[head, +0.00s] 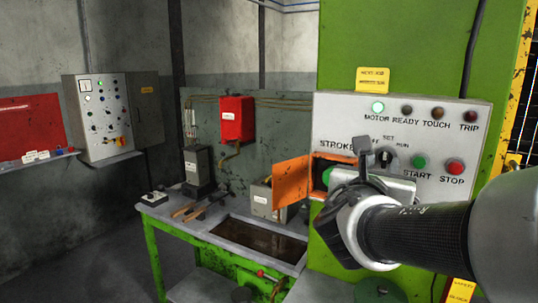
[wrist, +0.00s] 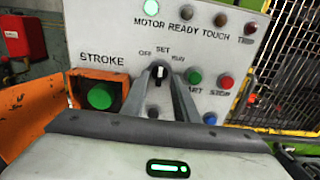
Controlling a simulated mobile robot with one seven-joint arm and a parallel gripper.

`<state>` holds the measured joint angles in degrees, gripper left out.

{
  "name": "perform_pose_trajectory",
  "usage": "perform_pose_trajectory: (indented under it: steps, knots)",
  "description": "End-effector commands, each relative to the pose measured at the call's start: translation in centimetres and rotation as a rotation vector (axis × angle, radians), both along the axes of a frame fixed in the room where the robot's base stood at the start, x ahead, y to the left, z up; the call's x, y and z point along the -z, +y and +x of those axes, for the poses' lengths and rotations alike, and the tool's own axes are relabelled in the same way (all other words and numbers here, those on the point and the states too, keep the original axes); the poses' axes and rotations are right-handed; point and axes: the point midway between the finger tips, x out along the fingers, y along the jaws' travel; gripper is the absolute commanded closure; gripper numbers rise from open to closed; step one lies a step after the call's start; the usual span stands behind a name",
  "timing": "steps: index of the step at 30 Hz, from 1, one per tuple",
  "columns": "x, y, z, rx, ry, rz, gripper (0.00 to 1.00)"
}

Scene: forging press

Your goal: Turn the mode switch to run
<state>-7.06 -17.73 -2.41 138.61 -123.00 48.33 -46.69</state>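The mode switch is a small black knob with a white mark (wrist: 159,73) on the grey control panel (wrist: 110,35). It is labelled OFF, SET and RUN, and its mark points up, roughly at SET. The knob also shows in the head view (head: 385,157), close to my gripper's fingers. My gripper (wrist: 161,82) is open, with one finger on each side of the knob in the wrist view. I cannot tell whether the fingers touch it. RUN is printed to the upper right of the knob.
A green STROKE button (wrist: 101,96) in an open orange guard (head: 292,181) is left of the switch. Green START (head: 418,162) and red STOP (head: 455,167) buttons are close on the right. The MOTOR lamp (head: 377,107) is lit green. A workbench (head: 220,240) stands lower left.

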Motion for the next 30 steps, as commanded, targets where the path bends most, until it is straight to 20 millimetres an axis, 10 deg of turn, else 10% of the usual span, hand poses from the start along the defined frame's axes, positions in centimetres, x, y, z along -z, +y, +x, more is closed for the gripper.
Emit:
perform_pose_trajectory:
  steps: [16,21,30]
  knots:
    - [0.0,-1.5,2.2,0.000,-0.001,0.001,0.73]
    - [0.0,-1.5,2.2,0.000,-0.001,0.001,1.00]
    - [0.1,-1.4,2.1,0.000,-0.010,0.013,1.00]
